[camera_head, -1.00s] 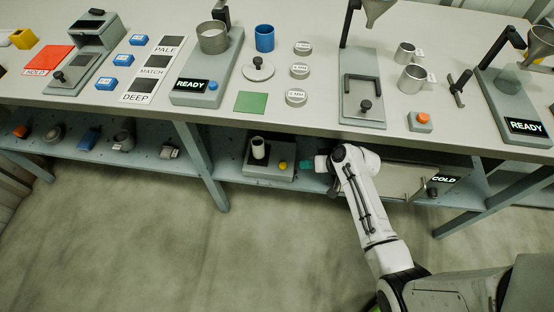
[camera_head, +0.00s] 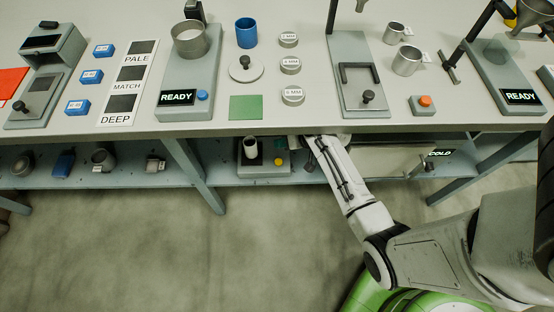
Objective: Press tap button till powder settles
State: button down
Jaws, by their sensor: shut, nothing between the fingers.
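A grey tapping unit (camera_head: 262,172) stands on the lower shelf under the bench. It holds a white cylinder (camera_head: 251,148) upright and has a round yellow button (camera_head: 279,161) on its right side. Powder inside the cylinder cannot be made out. My arm reaches in under the bench's front edge, to the right of the unit.
The bench top (camera_head: 300,130) overhangs the shelf (camera_head: 225,178) closely above my arm. A bench leg (camera_head: 195,170) stands left of the unit. A cabinet marked COLD (camera_head: 395,160) is to the right. An orange button (camera_head: 424,100) sits on a small box on top.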

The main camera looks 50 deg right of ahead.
aim_at(281, 162)
notch_tip(281, 162, down, 9)
jog(key=b, duration=0.7)
jog(key=shift+r+b, duration=0.1)
jog(key=shift+b, duration=0.3)
dwell(1.7)
jog(key=shift+f+b, duration=0.35)
jog(key=shift+f, duration=0.05)
jog(key=shift+f+b, duration=0.45)
jog(key=shift+f, duration=0.1)
dwell(0.5)
jog(key=shift+r, duration=0.1)
jog(key=shift+r+p, duration=0.9)
